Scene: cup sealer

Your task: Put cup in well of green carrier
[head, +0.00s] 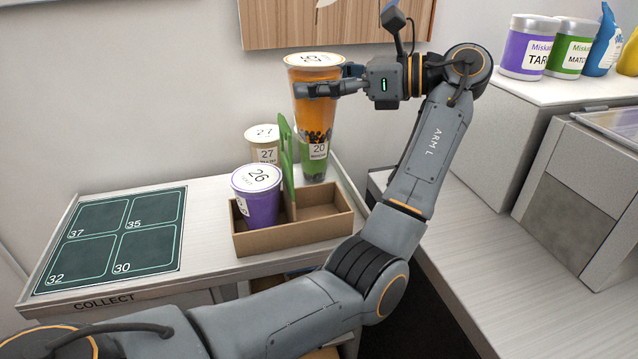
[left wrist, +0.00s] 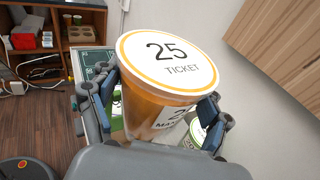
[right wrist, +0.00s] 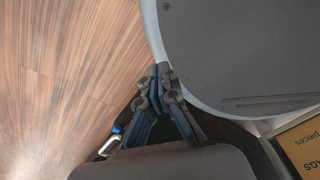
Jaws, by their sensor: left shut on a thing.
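A tall orange cup (head: 316,100) with dark pearls and a white lid hangs upright above the back right of the carrier. Its lid reads 25 in the left wrist view (left wrist: 165,55). My left gripper (head: 330,88) is shut around its upper body. The carrier (head: 262,243) is a brown box with a green upright divider (head: 287,160). A purple cup (head: 258,205) marked 26 sits in its left well; the right well (head: 322,212) looks empty. My right gripper (right wrist: 158,80) shows only in its wrist view, fingers together and empty.
A cup marked 27 (head: 262,143) and a green cup (head: 314,168) stand behind the carrier, the green one partly hidden by the held cup. A dark numbered mat (head: 110,240) lies clear at left. Jars (head: 527,48) stand at upper right.

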